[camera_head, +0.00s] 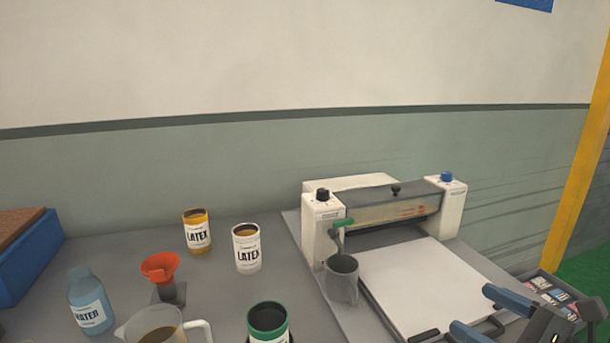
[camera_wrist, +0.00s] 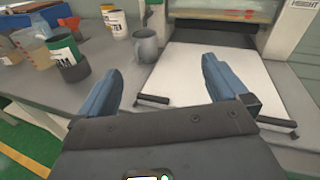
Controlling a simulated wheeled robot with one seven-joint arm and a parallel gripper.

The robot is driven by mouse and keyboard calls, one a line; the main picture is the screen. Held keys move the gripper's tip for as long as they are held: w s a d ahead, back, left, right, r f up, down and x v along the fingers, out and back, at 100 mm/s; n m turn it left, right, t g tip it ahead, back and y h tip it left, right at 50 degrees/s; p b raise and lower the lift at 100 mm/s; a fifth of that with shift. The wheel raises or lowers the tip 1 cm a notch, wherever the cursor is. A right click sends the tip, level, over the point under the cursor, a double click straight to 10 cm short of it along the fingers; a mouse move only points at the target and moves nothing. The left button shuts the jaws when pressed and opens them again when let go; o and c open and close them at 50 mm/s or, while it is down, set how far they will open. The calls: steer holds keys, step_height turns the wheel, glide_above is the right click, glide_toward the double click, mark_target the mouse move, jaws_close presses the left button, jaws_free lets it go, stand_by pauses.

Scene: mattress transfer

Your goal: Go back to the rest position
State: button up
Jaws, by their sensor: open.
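My gripper (camera_head: 487,316) is at the lower right of the head view, near the front of a white flat sheet or bed (camera_head: 422,282). In the wrist view my gripper (camera_wrist: 158,83) shows two blue fingers spread wide apart, with nothing between them. The white bed (camera_wrist: 200,85) lies beyond and below the fingers. A grey mug (camera_head: 342,279) stands at the left edge of the machine, apart from my gripper; it also shows in the wrist view (camera_wrist: 145,46).
A machine (camera_head: 400,208) with knobs stands at the back of the table (camera_head: 225,300). Two latex cans (camera_head: 197,236) (camera_head: 246,251), an orange funnel (camera_head: 160,267), a water bottle (camera_head: 88,303), a jug (camera_head: 155,330) and a green-rimmed can (camera_head: 268,320) stand left. A crate (camera_head: 550,290) is at right.

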steer(key=s+a+f+n+h, duration=0.2)
steer(key=s+f+n+h, duration=0.2)
steer(key=s+f, duration=0.45)
steer(key=s+a+f+n+h, duration=0.35)
steer(key=s+f, duration=0.35)
steer(key=s, duration=0.3)
steer(key=s+r+n+h, duration=0.1)
steer(key=s+r+n, duration=0.5)
steer(key=s+n, duration=0.4)
steer(key=s+a+r+n+h, duration=0.1)
steer(key=s+r+n, duration=0.5)
steer(key=s+n, duration=0.4)
steer(key=shift+s+a+t, duration=0.25)
steer(key=shift+s+t, duration=0.15)
steer(key=shift+s, duration=0.3)
